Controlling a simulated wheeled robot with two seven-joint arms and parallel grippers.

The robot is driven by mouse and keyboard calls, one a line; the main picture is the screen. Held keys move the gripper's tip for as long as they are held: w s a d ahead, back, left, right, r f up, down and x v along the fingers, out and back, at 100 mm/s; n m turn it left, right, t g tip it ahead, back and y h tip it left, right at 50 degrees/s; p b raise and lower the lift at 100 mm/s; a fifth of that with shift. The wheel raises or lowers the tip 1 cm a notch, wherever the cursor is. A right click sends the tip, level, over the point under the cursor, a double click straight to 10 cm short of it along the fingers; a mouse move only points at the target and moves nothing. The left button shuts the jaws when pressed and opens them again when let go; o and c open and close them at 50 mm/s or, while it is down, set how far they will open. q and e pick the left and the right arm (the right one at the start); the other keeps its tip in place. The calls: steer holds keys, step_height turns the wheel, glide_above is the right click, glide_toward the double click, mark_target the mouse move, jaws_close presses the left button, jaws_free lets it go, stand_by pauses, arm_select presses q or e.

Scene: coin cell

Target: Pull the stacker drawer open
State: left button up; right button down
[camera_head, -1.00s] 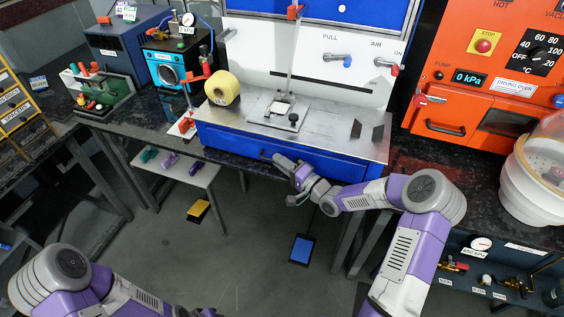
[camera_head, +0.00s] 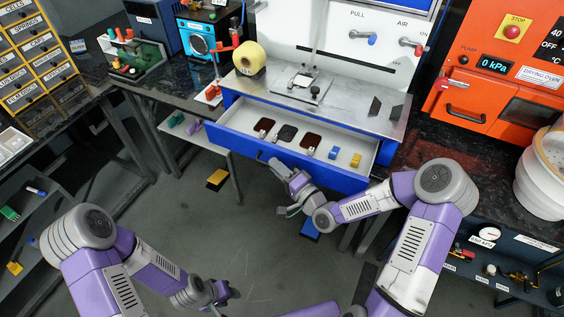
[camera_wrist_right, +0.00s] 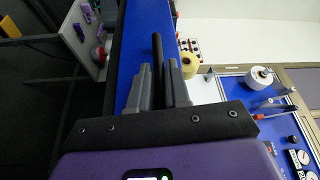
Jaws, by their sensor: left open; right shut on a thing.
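The stacker drawer (camera_head: 226,138) is blue-fronted with a pale interior, and it stands open below the stacker's metal top in the head view. My right gripper (camera_head: 278,163) is at the front of the drawer, shut on its dark handle (camera_head: 261,156). In the right wrist view the black handle bar (camera_wrist_right: 157,48) lies between the fingers of my right gripper (camera_wrist_right: 161,68), with the blue drawer front (camera_wrist_right: 135,35) behind. My left gripper (camera_head: 222,293) is low in the head view, open, empty and far from the drawer.
Dark pieces (camera_head: 287,132), a blue block (camera_head: 333,153) and a yellow block (camera_head: 356,160) lie in the drawer. A yellow roll (camera_head: 248,58) stands on the stacker's left. The orange drying oven (camera_head: 480,95) is at right. Floor in front is open.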

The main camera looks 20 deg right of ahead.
stand_by(0.3)
steer(key=c, duration=1.2)
jaws_free()
steer(key=shift+o, duration=0.2)
steer(key=shift+s, duration=0.1)
steer(key=p+v, duration=0.1)
steer(key=v, duration=0.6)
steer(key=shift+s, duration=0.25)
steer(key=shift+d, duration=0.1)
